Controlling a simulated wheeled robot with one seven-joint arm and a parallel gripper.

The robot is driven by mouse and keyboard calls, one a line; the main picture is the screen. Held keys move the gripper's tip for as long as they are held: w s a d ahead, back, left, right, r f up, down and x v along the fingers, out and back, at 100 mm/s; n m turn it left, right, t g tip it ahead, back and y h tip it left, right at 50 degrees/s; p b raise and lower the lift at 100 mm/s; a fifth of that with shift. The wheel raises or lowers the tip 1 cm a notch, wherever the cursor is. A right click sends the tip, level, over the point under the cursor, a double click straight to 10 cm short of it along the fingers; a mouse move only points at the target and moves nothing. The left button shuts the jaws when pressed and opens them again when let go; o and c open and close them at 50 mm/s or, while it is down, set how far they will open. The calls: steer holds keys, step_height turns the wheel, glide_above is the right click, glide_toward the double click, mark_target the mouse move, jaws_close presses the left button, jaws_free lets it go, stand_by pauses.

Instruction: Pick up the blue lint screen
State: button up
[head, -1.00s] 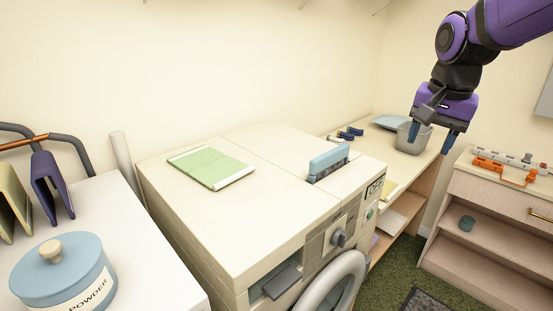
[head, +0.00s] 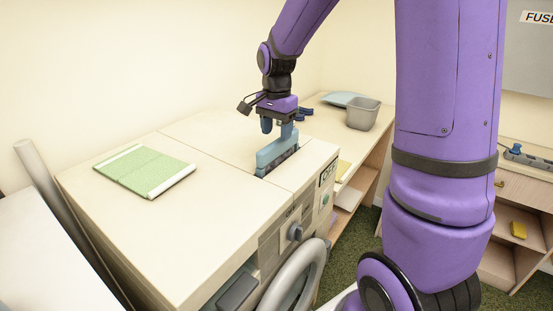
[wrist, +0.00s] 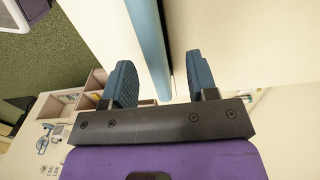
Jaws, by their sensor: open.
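The blue lint screen (head: 277,152) is a light-blue panel standing upright in a slot in the top of the cream machine (head: 215,225). In the wrist view, the lint screen (wrist: 148,38) runs as a blue bar from the top edge down toward the gap between my fingers. My gripper (head: 277,128) is open and empty, pointing down just over the screen's far part. In the wrist view, my gripper (wrist: 163,75) has one blue finger on each side of the bar's line, with gaps. I cannot tell how far the fingertips reach down beside the screen.
A green folded cloth or booklet (head: 146,171) lies on the machine top, left of the screen. A bench (head: 330,116) behind holds a grey bin (head: 362,114), a pale-blue item (head: 343,99) and small dark-blue items (head: 305,113). My arm hides much of the right side.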

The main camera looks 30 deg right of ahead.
mark_target(279, 139)
steer(key=shift+s+d+f, duration=0.1)
steer(key=shift+s+f, duration=0.05)
steer(key=shift+f, duration=1.25)
steer(key=shift+s+d+f, duration=0.1)
steer(key=shift+f, duration=1.25)
jaws_close()
steer(key=shift+r, duration=0.15)
